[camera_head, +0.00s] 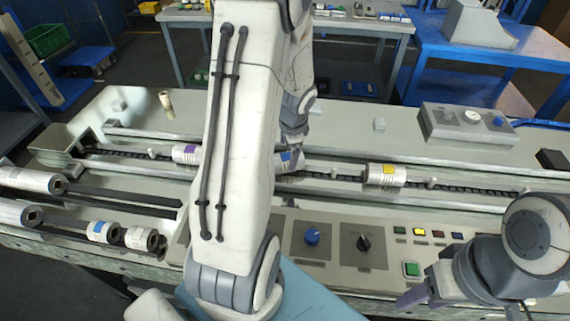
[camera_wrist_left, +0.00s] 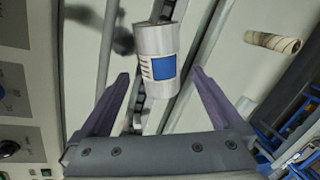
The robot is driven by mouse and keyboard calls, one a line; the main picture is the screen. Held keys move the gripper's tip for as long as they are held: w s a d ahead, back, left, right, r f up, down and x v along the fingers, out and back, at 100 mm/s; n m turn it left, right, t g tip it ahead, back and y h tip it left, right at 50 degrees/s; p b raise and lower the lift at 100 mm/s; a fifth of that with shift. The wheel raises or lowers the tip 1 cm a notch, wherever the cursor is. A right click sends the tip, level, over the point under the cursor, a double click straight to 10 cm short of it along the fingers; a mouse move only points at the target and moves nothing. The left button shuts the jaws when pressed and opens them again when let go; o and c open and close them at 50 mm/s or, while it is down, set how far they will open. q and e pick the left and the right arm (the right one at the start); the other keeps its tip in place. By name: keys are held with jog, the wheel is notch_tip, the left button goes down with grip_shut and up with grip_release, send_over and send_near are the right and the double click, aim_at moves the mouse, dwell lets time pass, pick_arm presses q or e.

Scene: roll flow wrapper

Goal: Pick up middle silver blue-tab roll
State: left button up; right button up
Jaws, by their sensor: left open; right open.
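The middle silver roll with a blue tab (camera_head: 290,161) lies on the chain conveyor, partly hidden behind my left arm in the head view. In the left wrist view the roll (camera_wrist_left: 155,50) shows its blue square and dark print lines. It lies ahead of the fingertips, roughly centred between them. My left gripper (camera_wrist_left: 160,76) is open and empty, its two purple-grey fingers apart on either side of the roll's lower end. I cannot tell the exact height gap. My right gripper (camera_head: 413,297) is open near the panel's front edge, at lower right.
On the same conveyor are a purple-tab roll (camera_head: 186,153) to the left and a yellow-tab roll (camera_head: 386,175) to the right. Another blue-tab roll (camera_head: 102,231) lies at lower left. A control panel (camera_head: 335,240) with knobs and buttons is in front. A grey box (camera_head: 467,124) stands behind.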

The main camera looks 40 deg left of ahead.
aim_at(287, 157)
pick_arm(q)
jog(key=b+x, duration=0.1)
jog(key=x, duration=0.4)
jog(key=shift+w+f, duration=0.1)
jog(key=shift+f, duration=0.05)
grip_shut()
